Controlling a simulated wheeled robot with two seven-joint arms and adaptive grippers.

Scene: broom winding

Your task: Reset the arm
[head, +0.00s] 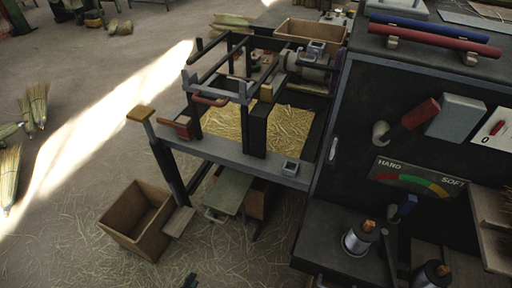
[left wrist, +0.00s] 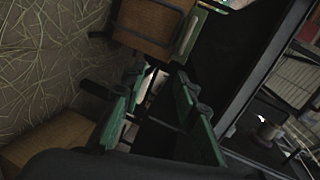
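My left gripper (head: 190,281) shows only as a small dark green tip at the bottom edge of the head view, below the wooden box. In the left wrist view its two green fingers (left wrist: 158,85) stand apart with a gap between them. Nothing is seen held there. My right gripper is in neither view. The broom winding bench (head: 225,150) has a dark frame, a bed of straw (head: 288,128) and a red-handled lever (head: 415,115) on the dark panel (head: 350,155) at right. My left gripper is apart from these in the head view.
An open wooden box (head: 128,212) stands on the straw-strewn floor, beside a greenish pedal plate (head: 229,192) under the bench. Wire spools (head: 359,237) sit on a dark lower shelf at right. Brooms (head: 38,105) lie at left.

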